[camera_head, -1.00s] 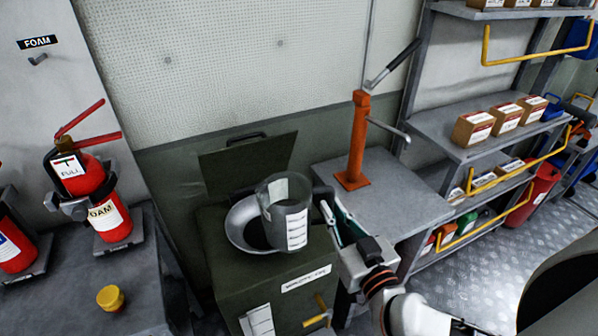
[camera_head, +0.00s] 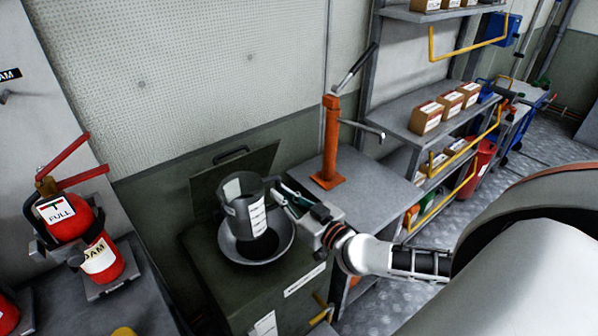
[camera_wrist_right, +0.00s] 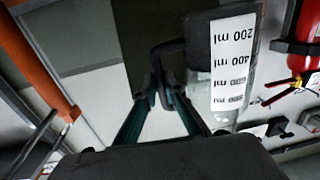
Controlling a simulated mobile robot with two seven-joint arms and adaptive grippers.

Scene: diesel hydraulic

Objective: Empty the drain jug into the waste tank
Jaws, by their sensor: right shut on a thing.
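The drain jug (camera_head: 238,209) is a grey, see-through measuring jug with a white scale strip. It is over the wide grey funnel (camera_head: 284,247) on top of the dark green waste tank (camera_head: 222,291), its top leaning a little to the left. My right gripper (camera_head: 285,197) is shut on the jug's handle, on its right side. In the right wrist view the jug (camera_wrist_right: 199,77) is at the upper right, its scale facing the camera, with the fingers (camera_wrist_right: 160,95) at its handle. My left gripper is not in view.
The tank's lid (camera_head: 235,172) stands open behind the funnel. An orange hand pump (camera_head: 330,140) stands on a grey bench (camera_head: 370,187) to the right. Red extinguishers (camera_head: 75,225) stand at the left, and shelves with boxes (camera_head: 440,110) at the right.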

